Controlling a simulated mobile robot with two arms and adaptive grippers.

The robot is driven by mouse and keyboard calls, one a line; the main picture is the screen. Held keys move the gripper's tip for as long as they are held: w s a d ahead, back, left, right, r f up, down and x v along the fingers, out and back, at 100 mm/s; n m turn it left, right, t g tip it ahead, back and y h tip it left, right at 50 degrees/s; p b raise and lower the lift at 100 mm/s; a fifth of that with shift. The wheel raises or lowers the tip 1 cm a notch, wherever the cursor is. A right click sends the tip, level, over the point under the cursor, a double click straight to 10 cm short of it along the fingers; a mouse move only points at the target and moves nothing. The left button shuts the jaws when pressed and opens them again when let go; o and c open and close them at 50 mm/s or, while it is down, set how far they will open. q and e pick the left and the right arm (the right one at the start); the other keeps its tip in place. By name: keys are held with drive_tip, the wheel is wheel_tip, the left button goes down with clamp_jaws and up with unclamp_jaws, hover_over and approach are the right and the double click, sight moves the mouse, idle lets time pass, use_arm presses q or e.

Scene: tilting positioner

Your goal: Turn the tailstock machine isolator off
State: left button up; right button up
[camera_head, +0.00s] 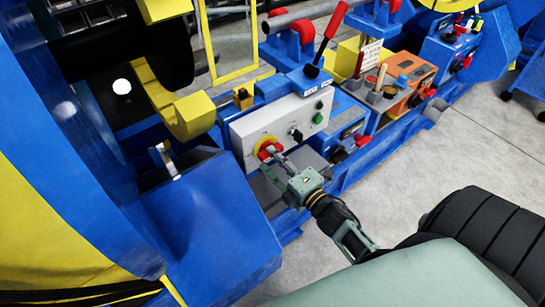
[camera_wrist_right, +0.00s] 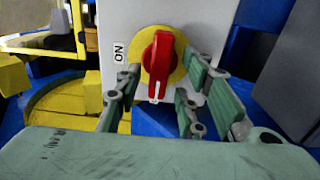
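The isolator is a red rotary handle (camera_wrist_right: 158,58) on a round yellow plate, mounted on a light grey panel (camera_wrist_right: 205,22). In the wrist view the handle stands nearly upright, with a white mark at its lower end. An "ON" label (camera_wrist_right: 119,52), turned sideways, is left of it. In the head view the isolator (camera_head: 266,147) is at the panel's left end. My right gripper (camera_head: 277,161) is in front of it. In the wrist view the right gripper's fingers (camera_wrist_right: 165,80) are spread on both sides of the handle, with gaps visible. My left gripper is not visible.
The panel also has a black selector (camera_head: 295,134) and green buttons (camera_head: 318,118). A lever with a red grip (camera_head: 326,34) rises behind it. A blue housing (camera_head: 215,225) stands close at the left, with a yellow part (camera_head: 192,117) above. Open floor (camera_head: 460,150) lies to the right.

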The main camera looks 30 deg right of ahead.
drive_tip(key=s, duration=1.1)
drive_tip(key=shift+d, duration=0.4)
